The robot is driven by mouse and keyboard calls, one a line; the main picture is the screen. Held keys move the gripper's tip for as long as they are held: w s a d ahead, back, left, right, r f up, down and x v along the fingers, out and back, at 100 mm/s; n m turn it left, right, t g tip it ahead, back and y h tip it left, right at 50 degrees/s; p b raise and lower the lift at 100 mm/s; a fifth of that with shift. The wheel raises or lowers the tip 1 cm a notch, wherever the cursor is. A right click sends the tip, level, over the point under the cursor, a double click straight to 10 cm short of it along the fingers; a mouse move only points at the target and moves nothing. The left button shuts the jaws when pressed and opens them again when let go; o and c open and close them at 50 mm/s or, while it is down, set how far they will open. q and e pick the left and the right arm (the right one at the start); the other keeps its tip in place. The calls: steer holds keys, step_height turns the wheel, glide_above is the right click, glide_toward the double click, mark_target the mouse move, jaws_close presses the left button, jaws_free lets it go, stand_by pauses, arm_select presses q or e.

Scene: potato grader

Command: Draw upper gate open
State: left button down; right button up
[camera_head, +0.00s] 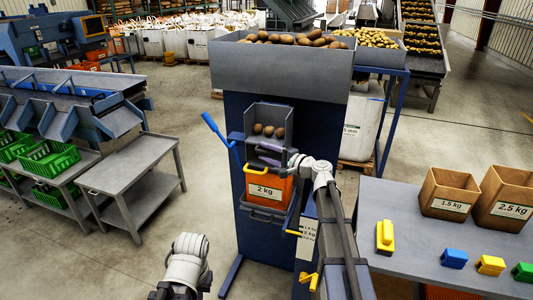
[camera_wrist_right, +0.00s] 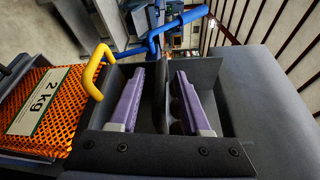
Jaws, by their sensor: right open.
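The weighing unit's dark blue column (camera_head: 240,110) stands in the middle of the head view. A grey box (camera_head: 237,137) holding several potatoes (camera_head: 268,130) is on its front. My right gripper (camera_head: 271,153) is at the box's lower front, above the orange 2 kg bag (camera_head: 280,192). In the right wrist view its purple fingers (camera_wrist_right: 158,110) are apart, one on each side of a dark upright plate (camera_wrist_right: 153,95). I cannot tell whether they touch it, or whether it is the upper gate. A yellow handle (camera_wrist_right: 97,72) is beside the 2 kg bag.
A blue lever (camera_head: 213,128) sticks out left of the column. The potato hopper (camera_head: 280,68) is above. A grey table (camera_head: 400,215) with cardboard boxes (camera_head: 448,194) stands at right. A grey cart (camera_head: 125,178) is at left, with open floor between.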

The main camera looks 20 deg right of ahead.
jaws_close()
stand_by(1.3)
